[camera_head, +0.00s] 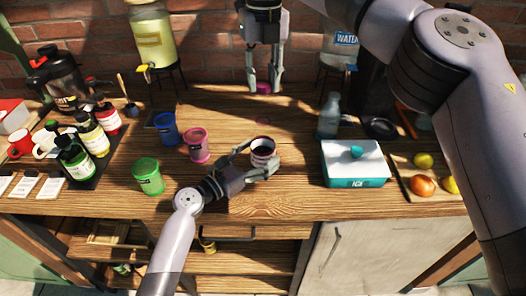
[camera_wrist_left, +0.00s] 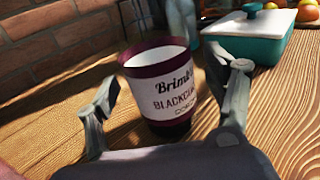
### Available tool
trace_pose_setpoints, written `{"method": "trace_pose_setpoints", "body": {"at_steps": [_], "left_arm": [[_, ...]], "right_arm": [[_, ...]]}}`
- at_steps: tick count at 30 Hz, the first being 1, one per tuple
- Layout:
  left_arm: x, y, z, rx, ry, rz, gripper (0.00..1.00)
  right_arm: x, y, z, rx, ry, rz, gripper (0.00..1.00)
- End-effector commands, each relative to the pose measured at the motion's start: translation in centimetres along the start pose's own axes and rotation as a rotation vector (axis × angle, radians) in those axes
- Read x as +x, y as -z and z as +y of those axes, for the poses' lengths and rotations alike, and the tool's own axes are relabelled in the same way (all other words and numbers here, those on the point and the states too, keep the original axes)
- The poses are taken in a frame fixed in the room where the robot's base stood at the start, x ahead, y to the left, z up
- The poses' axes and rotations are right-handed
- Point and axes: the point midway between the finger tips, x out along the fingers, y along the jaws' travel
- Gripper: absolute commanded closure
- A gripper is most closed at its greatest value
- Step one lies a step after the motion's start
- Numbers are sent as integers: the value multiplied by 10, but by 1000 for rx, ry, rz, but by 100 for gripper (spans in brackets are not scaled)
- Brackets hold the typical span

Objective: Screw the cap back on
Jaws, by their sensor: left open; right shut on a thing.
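An open dark purple cup (camera_head: 263,153) with a white label stands upright on the wooden table. In the left wrist view the cup (camera_wrist_left: 160,90) shows "BLACKC…" on its label. My left gripper (camera_head: 262,160) is open, with one finger on each side of the cup; I cannot tell whether they touch it. My right gripper (camera_head: 264,87) hangs farther back, pointing down, shut on a small magenta cap (camera_head: 263,89). The cap is behind the cup in the head view and apart from it. The fingers partly hide the cap.
Pink (camera_head: 196,146), blue (camera_head: 165,130) and green (camera_head: 148,176) cups stand left of my left gripper. A teal-and-white ice box (camera_head: 354,165) and a glass bottle (camera_head: 329,115) are on the right. A yellow drink dispenser (camera_head: 152,35) stands at the back.

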Motion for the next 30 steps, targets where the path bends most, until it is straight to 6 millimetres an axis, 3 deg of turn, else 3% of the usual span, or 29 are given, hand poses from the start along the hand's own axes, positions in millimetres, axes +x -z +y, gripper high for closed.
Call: {"method": "trace_pose_setpoints", "body": {"at_steps": [5,15,30], "left_arm": [[13,0,0,-1,0,0,24],[15,0,0,0,0,0,24],[15,0,0,0,0,0,58]], "right_arm": [[0,0,0,0,0,0,80],[0,0,0,0,0,0,80],[0,0,0,0,0,0,80]]}}
